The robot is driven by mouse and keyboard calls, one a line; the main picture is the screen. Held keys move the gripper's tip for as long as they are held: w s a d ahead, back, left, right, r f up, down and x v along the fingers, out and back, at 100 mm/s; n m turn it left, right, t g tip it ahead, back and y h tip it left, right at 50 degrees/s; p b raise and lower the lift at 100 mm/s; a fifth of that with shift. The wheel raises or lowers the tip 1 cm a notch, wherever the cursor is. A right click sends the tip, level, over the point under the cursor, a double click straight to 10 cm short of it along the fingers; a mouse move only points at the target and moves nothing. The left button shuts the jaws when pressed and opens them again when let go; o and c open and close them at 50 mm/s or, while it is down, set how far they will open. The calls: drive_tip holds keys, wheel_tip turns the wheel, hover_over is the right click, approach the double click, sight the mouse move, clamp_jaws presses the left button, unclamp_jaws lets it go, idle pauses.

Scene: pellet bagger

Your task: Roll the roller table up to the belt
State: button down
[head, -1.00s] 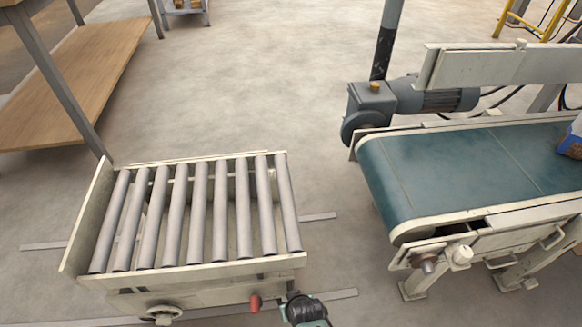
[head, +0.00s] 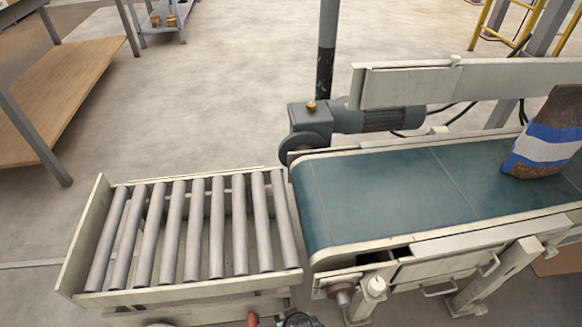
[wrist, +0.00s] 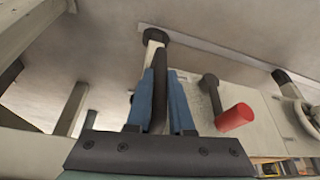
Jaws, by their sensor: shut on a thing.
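The roller table (head: 190,235), a cream frame with grey rollers, stands at the left in the head view. Its right end is close to the left end of the green belt (head: 400,195). Only a narrow gap shows between them, and I cannot tell whether they touch. My gripper (wrist: 160,82) has blue fingers shut on a dark handle (wrist: 158,105) of the table in the wrist view. In the head view only a dark part of my gripper (head: 300,320) shows at the bottom edge, by the table's near right corner.
A bag with a blue and white band (head: 548,140) sits on the belt. A motor (head: 365,118) stands behind the belt's left end. A red knob (wrist: 235,117) is beside the handle. A wooden-shelf rack (head: 60,75) is at upper left. Floor behind the table is clear.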

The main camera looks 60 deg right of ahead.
drive_tip(key=shift+s+d, duration=0.25)
drive_tip(key=shift+s, duration=0.05)
drive_tip(key=c, duration=0.8)
unclamp_jaws()
drive_tip(key=shift+w+a, duration=0.1)
drive_tip(key=shift+r, duration=0.2)
drive_tip(key=p+v, duration=0.8)
drive_tip(key=v, duration=0.4)
drive_tip(key=shift+s+a+r+p, duration=0.15)
drive_tip(key=shift+s+r+p, duration=0.1)
drive_tip(key=shift+p, duration=0.1)
drive_tip(key=shift+w, duration=0.1)
